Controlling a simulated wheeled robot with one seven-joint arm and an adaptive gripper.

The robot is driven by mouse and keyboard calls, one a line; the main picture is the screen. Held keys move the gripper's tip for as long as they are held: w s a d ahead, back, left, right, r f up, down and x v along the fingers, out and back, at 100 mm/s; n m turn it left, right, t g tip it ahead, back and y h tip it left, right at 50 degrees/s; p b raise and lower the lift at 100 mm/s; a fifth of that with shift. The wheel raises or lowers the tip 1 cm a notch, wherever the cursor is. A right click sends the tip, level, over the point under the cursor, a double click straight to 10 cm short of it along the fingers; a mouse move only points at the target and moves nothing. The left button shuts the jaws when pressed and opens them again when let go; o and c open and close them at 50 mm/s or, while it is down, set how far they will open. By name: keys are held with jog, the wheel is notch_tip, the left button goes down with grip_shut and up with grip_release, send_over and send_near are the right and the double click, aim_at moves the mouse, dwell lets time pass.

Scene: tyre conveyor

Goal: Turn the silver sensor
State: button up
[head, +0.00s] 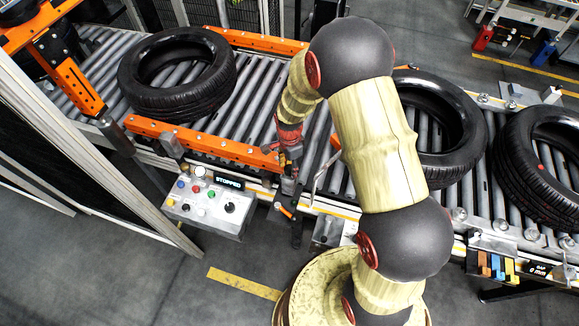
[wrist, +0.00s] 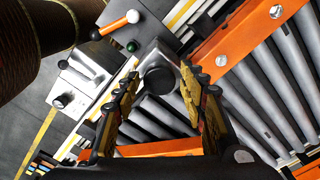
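The silver sensor (wrist: 182,98) is a grey block with a round black face, in the middle of the wrist view beside an orange rail. My gripper (wrist: 160,74) is open, with one finger on each side of the sensor. The fingertips are close to its sides; I cannot tell whether they touch. In the head view my gripper (head: 291,158) points down at the front edge of the conveyor, near the end of the orange rail (head: 205,143). I cannot make out the sensor clearly there.
A tyre (head: 178,108) lies on the rollers at left, and two more lie at right, one partly behind my arm. A control box (head: 208,203) reading "STOPPED" is on the conveyor's front. A lever with an orange end (wrist: 131,17) stands near my gripper.

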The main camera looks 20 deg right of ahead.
jog(key=shift+o, duration=0.7)
jog(key=shift+r, duration=0.1)
jog(key=shift+r, duration=0.35)
notch_tip(320, 180, up, 11)
